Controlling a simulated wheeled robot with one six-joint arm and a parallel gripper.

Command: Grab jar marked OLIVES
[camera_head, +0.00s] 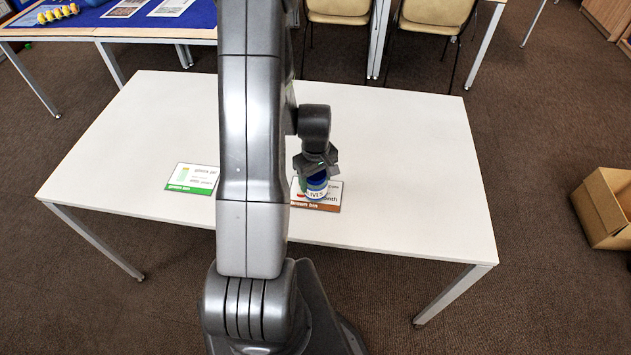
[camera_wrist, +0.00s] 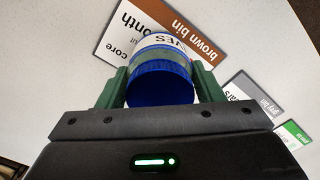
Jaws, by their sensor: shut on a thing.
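My gripper (camera_head: 317,176) is shut on the jar, from above in the head view. The jar is over the brown-bin card (camera_head: 330,204); whether it touches the card or hangs just above it I cannot tell. The gripper also shows in the wrist view (camera_wrist: 160,88).
The white table (camera_head: 410,170) is mostly clear on the right. A green-edged card (camera_head: 192,179) lies to the left, and a grey-bin card (camera_wrist: 248,98) shows in the wrist view. A cardboard box (camera_head: 603,208) stands on the floor at right. Chairs (camera_head: 435,14) stand behind the table.

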